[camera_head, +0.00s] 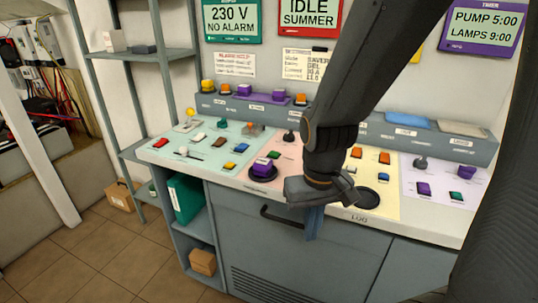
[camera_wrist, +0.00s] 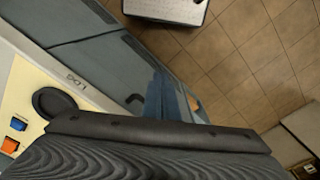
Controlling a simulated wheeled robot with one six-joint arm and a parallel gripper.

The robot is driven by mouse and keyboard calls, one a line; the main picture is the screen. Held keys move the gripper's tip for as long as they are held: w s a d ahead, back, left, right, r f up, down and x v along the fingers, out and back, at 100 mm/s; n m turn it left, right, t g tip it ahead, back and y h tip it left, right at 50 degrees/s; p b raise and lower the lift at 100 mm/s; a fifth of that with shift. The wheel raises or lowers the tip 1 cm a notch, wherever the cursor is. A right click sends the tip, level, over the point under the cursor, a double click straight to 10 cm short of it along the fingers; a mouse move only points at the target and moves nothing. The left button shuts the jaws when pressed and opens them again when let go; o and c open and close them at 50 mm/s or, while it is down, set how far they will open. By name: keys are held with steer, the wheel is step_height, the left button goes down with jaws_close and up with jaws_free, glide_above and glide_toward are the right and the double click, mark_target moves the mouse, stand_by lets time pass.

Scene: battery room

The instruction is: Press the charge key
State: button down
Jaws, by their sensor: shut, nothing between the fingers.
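The control desk (camera_head: 225,176) carries coloured keys on pastel panels, and their small labels are too small to read, so I cannot tell which is the charge key. A large purple key (camera_head: 263,166) stands on a round black base on the pink panel. Orange (camera_head: 384,158) and blue (camera_head: 383,174) keys sit on the yellow panel by a black disc (camera_head: 368,197). My gripper (camera_head: 318,190) is shut and empty at the desk's front edge, between the purple key and the disc. My arm hides part of the pink and yellow panels. The wrist view shows the disc (camera_wrist: 54,102).
A blue cloth (camera_wrist: 162,97) hangs at the desk front, near the dark handle (camera_head: 281,216). A raised ledge (camera_head: 230,103) with more keys runs along the back. Open shelves (camera_head: 160,53) stand left. Tiled floor (camera_head: 105,255) is clear in front.

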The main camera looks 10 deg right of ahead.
mark_target(275, 155)
steer(key=w+r+m+t+p, duration=0.3)
steer(key=w+r, duration=0.1)
steer(key=w, duration=0.7)
steer(key=w+r+m+t+p, duration=0.2)
steer(key=w+r+m+p, duration=0.1)
steer(key=w, duration=0.9)
steer(key=w+r+m+t+p, duration=0.3)
steer(key=w+r+p, duration=0.1)
steer(key=w, duration=0.7)
steer(key=shift+w+r+t+p, duration=0.2)
steer(key=shift+r+t+p, duration=0.1)
steer(key=shift+r, duration=0.15)
steer(key=shift+f, duration=0.1)
steer(key=shift+f+b, duration=2.65)
steer(key=shift+f, duration=1.7)
steer(key=shift+f, duration=0.4)
steer(key=shift+f+b, duration=0.45)
steer(key=shift+b, duration=0.1)
steer(key=shift+r, duration=0.15)
steer(key=shift+r+p, duration=0.6)
steer(key=shift+r, duration=0.1)
